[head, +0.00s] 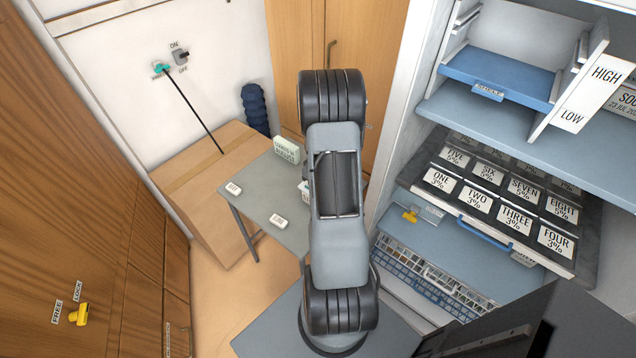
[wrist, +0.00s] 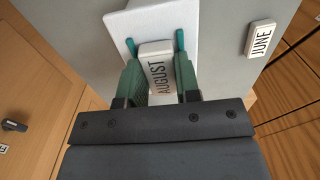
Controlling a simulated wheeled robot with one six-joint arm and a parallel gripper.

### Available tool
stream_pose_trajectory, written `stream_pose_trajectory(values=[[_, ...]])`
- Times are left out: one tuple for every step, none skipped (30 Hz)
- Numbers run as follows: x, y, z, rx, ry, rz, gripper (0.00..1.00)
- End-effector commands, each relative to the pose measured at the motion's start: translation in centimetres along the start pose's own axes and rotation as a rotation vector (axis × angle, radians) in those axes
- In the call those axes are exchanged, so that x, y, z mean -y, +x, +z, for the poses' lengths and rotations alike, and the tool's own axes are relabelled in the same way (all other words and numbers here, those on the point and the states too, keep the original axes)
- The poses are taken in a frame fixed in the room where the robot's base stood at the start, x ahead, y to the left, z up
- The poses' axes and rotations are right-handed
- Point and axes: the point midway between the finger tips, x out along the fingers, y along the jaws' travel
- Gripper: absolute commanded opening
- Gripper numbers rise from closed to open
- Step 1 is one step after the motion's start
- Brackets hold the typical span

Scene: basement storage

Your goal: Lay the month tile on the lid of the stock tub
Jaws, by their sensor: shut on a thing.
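My gripper (wrist: 158,72) shows in the wrist view, its green fingers closed on a white tile marked AUGUST (wrist: 157,66). A plain white surface (wrist: 165,18) lies behind the tile and fingertips; it may be the stock tub's lid, but its label is not visible. I cannot tell whether the tile touches it. In the head view my arm hides the gripper and the held tile; only a bit of something white (head: 304,190) shows beside the arm. A JUNE tile (wrist: 261,39) lies apart to the right in the wrist view, also on the table in the head view (head: 278,221).
Shelves with a tray of numbered cards (head: 490,195) are on the right, wooden cabinets (head: 90,190) on the left.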

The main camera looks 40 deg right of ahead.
Motion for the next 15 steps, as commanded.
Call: stream_pose_trajectory(values=[[0.0,0.0,0.0,0.000,0.000,0.000,0.09],[0.0,0.1,0.0,0.000,0.000,0.000,0.09],[0.0,0.2,0.0,0.000,0.000,0.000,0.09],[0.0,0.3,0.0,0.000,0.000,0.000,0.09],[0.0,0.4,0.0,0.000,0.000,0.000,0.09],[0.0,0.5,0.0,0.000,0.000,0.000,0.09],[0.0,0.7,0.0,0.000,0.000,0.000,0.09],[0.0,0.8,0.0,0.000,0.000,0.000,0.09],[0.0,0.9,0.0,0.001,0.000,-0.001,0.09],[0.0,1.0,0.0,0.001,0.000,-0.001,0.09],[0.1,1.2,0.1,0.001,0.000,-0.001,0.09],[0.1,1.4,0.1,0.002,0.000,-0.002,0.09],[0.1,1.5,0.1,0.002,0.000,-0.002,0.09],[0.1,1.6,0.1,0.003,0.000,-0.003,0.09],[0.1,1.7,0.1,0.004,0.000,-0.004,0.09]])
